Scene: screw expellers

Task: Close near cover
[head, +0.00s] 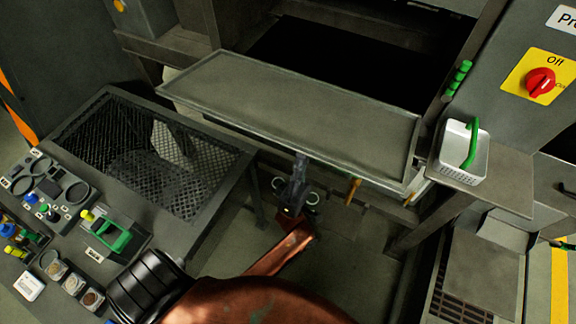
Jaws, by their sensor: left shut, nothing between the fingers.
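The near cover (290,110) is a flat grey metal panel with a raised rim. It lies folded outward, close to level, in front of a dark rectangular opening (345,62) in the machine. My left gripper (300,163) is shut and empty, with its tips up at the cover's front edge from below. I cannot tell whether the tips touch the edge. The upper part of the fingers may be hidden by the cover. My right gripper is not in view.
A mesh-topped bin (215,192) stands left of the cover, with a tool bench (175,240) before it. A white basket with a green handle (462,152) sits on a small shelf at the right. A red switch (540,82) is on the right cabinet.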

